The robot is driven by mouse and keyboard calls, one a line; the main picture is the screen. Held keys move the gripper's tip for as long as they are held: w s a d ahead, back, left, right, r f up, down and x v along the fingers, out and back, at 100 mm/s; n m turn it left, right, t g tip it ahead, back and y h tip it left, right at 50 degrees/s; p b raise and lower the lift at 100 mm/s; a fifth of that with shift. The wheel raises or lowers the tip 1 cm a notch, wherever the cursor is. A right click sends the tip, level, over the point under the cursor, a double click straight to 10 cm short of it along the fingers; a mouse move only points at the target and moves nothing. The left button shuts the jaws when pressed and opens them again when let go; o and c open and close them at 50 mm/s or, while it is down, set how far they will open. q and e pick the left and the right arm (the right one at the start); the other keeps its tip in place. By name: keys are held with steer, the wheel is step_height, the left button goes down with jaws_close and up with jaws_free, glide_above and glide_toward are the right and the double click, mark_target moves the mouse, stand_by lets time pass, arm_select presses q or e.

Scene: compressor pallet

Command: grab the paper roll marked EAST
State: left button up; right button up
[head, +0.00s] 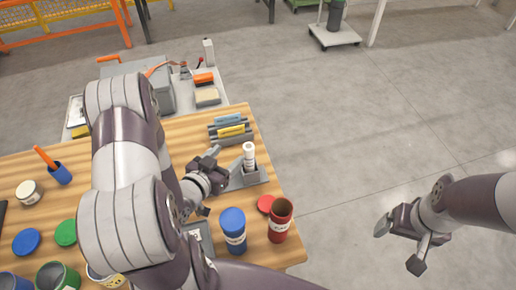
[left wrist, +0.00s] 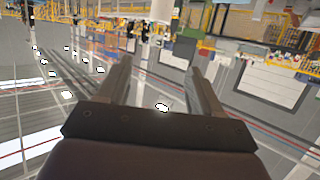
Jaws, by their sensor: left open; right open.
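A white paper roll (head: 249,155) stands upright in a grey holder (head: 252,179) near the table's right edge. Its dark marking is too small to read. My left gripper (head: 228,170) is open just left of the roll, pointing toward it, and does not hold it. In the left wrist view the two fingers (left wrist: 162,82) are spread with nothing between them. My right gripper (head: 400,247) is open and empty over the floor, right of the table.
A blue canister (head: 233,225) and an open red canister (head: 280,220) stand in front of the holder, with a red lid (head: 265,204) near them. Floor right of the table is clear.

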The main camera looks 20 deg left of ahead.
arm_select(q)
step_height(320, 180, down, 2)
steer(key=w+b, duration=0.2)
steer(key=b, duration=0.8)
glide_toward(252, 157)
step_height(252, 157, down, 3)
steer(key=w+a, duration=0.1)
steer(key=a, duration=0.1)
steer(key=x, duration=0.8)
steer(key=p+x, duration=0.1)
steer(key=x, duration=0.3)
steer(key=shift+d+f, duration=0.2)
steer(key=shift+d, duration=0.1)
steer(key=shift+s+r, duration=0.1)
steer(key=shift+s, duration=0.05)
steer(key=c, duration=1.1)
arm_select(e)
step_height(252, 157, down, 9)
steer(key=shift+w, duration=0.15)
